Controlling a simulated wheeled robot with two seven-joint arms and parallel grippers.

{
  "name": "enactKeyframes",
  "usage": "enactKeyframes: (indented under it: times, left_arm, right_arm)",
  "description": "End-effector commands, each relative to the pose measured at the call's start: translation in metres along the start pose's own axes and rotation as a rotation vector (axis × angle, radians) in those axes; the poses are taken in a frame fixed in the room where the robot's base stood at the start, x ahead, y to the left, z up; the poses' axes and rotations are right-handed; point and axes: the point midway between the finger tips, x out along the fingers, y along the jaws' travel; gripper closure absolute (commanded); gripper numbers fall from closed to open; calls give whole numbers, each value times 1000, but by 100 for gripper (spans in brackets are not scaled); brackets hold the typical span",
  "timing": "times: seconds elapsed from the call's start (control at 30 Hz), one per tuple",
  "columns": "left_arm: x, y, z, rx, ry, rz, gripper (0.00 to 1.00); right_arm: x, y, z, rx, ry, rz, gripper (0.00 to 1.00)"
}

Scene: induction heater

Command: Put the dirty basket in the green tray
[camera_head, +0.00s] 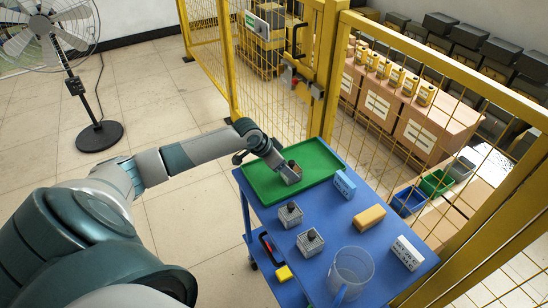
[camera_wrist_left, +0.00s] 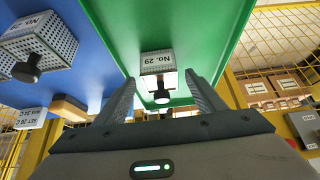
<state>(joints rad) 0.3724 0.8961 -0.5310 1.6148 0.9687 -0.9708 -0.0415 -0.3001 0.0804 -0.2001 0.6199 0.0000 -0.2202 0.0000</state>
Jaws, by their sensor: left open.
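A small basket with a black knob and a white label (camera_wrist_left: 158,68) sits in the green tray (camera_head: 263,186), which also shows in the left wrist view (camera_wrist_left: 225,40). My left gripper (camera_head: 291,173) is over the tray, mostly covering this basket in the head view. In the left wrist view my left gripper (camera_wrist_left: 165,95) is open, with its two fingers apart on either side of the basket's knob. Two other grey mesh baskets with black knobs, a rear one (camera_head: 290,215) and a front one (camera_head: 310,242), stand on the blue tabletop. My right gripper is not in view.
The blue table (camera_head: 345,213) also holds a blue-white box (camera_head: 345,184), an orange-brown block (camera_head: 369,218), a white box (camera_head: 407,252), a clear jug (camera_head: 351,272) and a yellow item (camera_head: 284,273). Yellow mesh fencing (camera_head: 275,95) stands close behind.

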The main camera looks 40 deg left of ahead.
Motion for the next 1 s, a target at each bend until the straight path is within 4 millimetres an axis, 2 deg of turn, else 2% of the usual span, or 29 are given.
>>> enactKeyframes:
  times: [0.3, 0.5, 0.7, 1.0]
  left_arm:
    - [-56, -1, 2, 3, -1, -2, 36]
    - [-84, 0, 1, 1, 0, -1, 36]
    - [-95, 0, 0, 1, -1, 0, 36]
    - [-96, 1, 0, 0, -1, 1, 36]
  right_arm:
    - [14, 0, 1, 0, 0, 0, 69]
    - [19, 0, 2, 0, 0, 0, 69]
    - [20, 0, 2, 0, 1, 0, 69]
    - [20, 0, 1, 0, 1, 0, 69]
